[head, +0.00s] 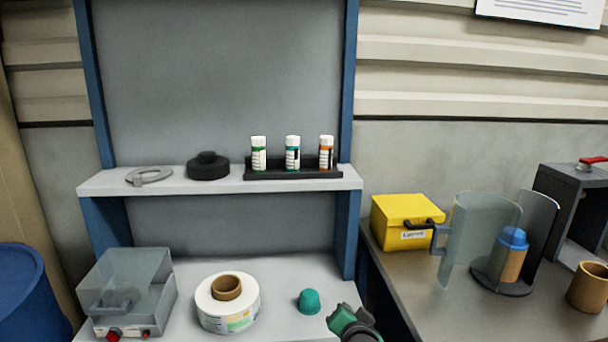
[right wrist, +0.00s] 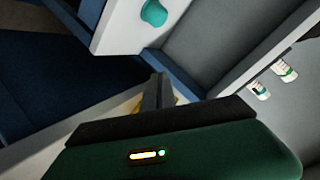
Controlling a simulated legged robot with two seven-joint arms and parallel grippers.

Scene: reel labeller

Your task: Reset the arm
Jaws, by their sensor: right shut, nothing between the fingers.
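My right gripper (head: 345,320) shows at the bottom edge of the head view, green and dark, just right of a teal cap (head: 308,301) on the lower bench. Most of its arm is out of frame. In the right wrist view its dark fingers (right wrist: 160,92) are together with nothing between them. The teal cap (right wrist: 154,12) appears beyond them at the top, apart from the fingers. My left gripper is in neither view.
A labeller box with clear cover (head: 125,285) and a white label reel (head: 222,315) stand on the bench (head: 270,275). Several bottles line the shelf (head: 225,187). A yellow box (head: 405,218) and a clear-shielded stand (head: 485,240) occupy the right table (head: 425,300).

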